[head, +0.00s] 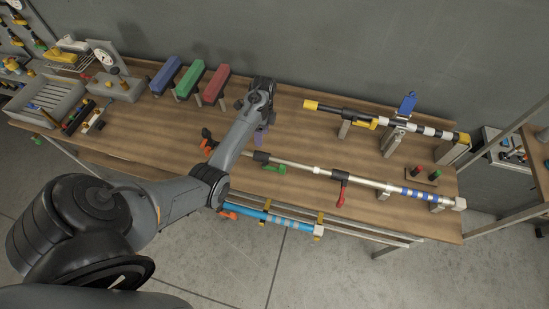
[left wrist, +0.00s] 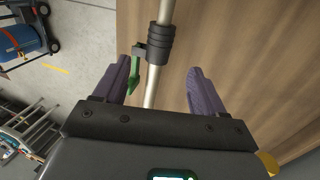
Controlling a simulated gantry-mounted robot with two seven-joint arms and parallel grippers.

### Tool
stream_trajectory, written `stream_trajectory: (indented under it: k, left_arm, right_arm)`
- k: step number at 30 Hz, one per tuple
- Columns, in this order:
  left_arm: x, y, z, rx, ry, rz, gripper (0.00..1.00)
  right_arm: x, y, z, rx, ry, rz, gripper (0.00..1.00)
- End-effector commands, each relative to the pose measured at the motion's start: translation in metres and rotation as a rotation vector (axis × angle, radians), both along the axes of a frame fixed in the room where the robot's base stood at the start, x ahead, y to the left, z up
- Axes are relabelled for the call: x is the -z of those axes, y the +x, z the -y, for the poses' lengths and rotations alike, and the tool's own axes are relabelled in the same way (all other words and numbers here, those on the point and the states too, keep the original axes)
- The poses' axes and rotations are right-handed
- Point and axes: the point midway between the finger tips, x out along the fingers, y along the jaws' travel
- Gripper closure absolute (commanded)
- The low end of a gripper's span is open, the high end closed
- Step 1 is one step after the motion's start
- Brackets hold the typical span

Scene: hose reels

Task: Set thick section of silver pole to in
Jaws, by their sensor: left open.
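The silver pole (head: 313,168) lies across the bench top, with a black collar (head: 261,156) and green lever (head: 274,169) towards its left. Further right it has a red lever (head: 341,189), a silver section (head: 372,183) and a blue-and-white striped section (head: 415,194). My left gripper (head: 262,136) is near the green-lever collar. In the left wrist view my left gripper (left wrist: 162,88) is open. The pole (left wrist: 151,91) runs between its purple fingers without visible grip. The collar (left wrist: 160,44) and green lever (left wrist: 136,76) are just ahead. My right gripper is not in view.
A yellow-black-white pole (head: 385,122) stands on supports behind. Blue (head: 166,74), green (head: 189,79) and red (head: 217,82) blocks stand at the back. A blue pole (head: 272,217) lies along the front. A grey tray (head: 45,116) is at left.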

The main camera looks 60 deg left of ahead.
Motion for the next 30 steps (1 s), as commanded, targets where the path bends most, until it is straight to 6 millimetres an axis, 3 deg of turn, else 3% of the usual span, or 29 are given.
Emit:
stream_trajectory:
  k: [18, 30]
  left_arm:
    - [0.083, -0.018, 0.014, 0.000, -0.004, -0.001, 0.29]
    - [0.100, -0.021, 0.017, 0.001, -0.002, 0.000, 0.29]
  right_arm:
    - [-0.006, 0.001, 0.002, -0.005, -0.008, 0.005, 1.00]
    - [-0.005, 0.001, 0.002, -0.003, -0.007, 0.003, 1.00]
